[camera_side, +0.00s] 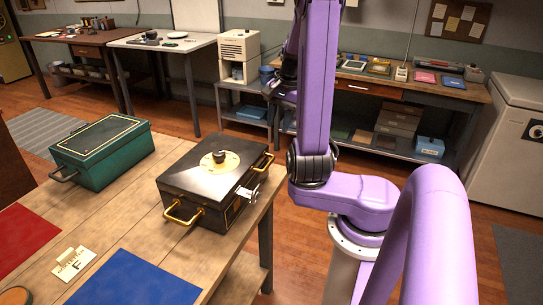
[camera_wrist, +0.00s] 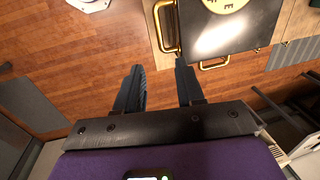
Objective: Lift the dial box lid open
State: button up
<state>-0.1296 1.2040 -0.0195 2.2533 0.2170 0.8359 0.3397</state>
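The dial box (camera_side: 190,182) is black with gold trim and stands on the wooden table with its lid down. A round cream dial plate (camera_side: 232,163) with a black knob sits on the lid. Brass handles show on two ends, and a silver latch (camera_side: 247,193) is on the side facing my arm. In the wrist view the box (camera_wrist: 232,38) and part of its dial (camera_wrist: 224,4) are at the top right, beyond my fingers. My gripper (camera_wrist: 158,66) is open and empty, apart from the box.
A green box (camera_side: 104,150) with a dark handle stands left of the dial box. A red mat (camera_side: 25,238), a blue mat (camera_side: 133,279) and a small card marked F (camera_side: 73,263) lie on the table (camera_side: 120,225). Benches and a white cabinet (camera_side: 505,125) stand behind.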

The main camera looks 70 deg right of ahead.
aim_at(270, 161)
jog(key=f, duration=0.4)
jog(key=w+f, duration=0.1)
jog(key=f, duration=0.3)
jog(key=w+f, duration=0.1)
jog(key=f, duration=0.3)
jog(key=shift+w+f, duration=0.15)
jog(key=shift+f, duration=0.1)
jog(key=shift+c, duration=0.3)
grip_shut()
